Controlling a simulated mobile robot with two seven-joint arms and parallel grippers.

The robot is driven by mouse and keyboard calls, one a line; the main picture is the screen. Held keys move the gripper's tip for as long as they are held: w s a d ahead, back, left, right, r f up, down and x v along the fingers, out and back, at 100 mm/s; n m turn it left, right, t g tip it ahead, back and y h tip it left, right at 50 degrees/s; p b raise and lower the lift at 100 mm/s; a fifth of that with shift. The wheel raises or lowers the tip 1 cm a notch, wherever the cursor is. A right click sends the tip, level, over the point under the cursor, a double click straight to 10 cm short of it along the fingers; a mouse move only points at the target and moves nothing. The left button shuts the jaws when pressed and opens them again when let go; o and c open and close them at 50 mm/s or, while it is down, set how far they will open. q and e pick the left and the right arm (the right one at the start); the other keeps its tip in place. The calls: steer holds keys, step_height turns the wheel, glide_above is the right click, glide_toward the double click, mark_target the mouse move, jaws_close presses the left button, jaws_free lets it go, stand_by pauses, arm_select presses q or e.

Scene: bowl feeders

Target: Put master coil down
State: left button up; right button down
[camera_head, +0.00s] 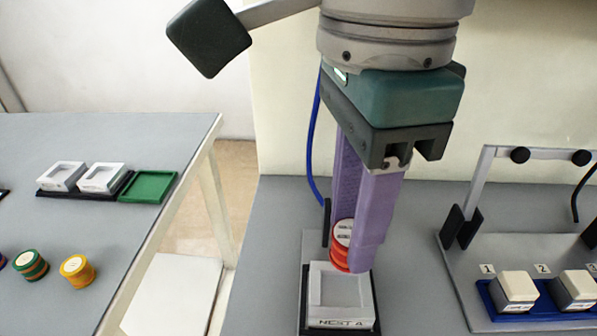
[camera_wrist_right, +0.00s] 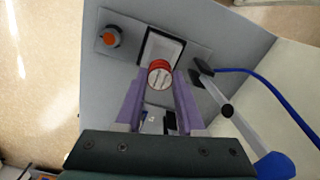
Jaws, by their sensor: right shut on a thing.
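The coil, a red cylinder with a white labelled top (camera_head: 343,232), is held between the purple fingers of my right gripper (camera_head: 355,245). In the right wrist view the red coil (camera_wrist_right: 160,74) sits between the fingertips. In the wrist view the dark-rimmed holder (camera_wrist_right: 178,38) lies just beyond the coil. My left gripper is not in view.
A blue tray with white-topped blocks (camera_head: 515,288) stands right, under a grey frame (camera_head: 482,185). The left table holds a green tray (camera_head: 148,187), white open boxes (camera_head: 101,177), a yellow coil (camera_head: 77,270) and a green-orange coil (camera_head: 30,265). An orange knob (camera_wrist_right: 111,37) sits beside the holder.

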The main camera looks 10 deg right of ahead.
steer(key=shift+f+b, duration=0.4)
steer(key=shift+f, duration=2.6)
steer(key=shift+f, duration=0.2)
steer(key=c, duration=0.5)
jaws_free()
steer(key=shift+r, duration=0.15)
steer(key=shift+r, duration=0.35)
step_height(320, 180, up, 11)
steer(key=shift+w+f+p, duration=0.1)
steer(key=shift+p, duration=0.6)
steer(key=shift+r, duration=0.35)
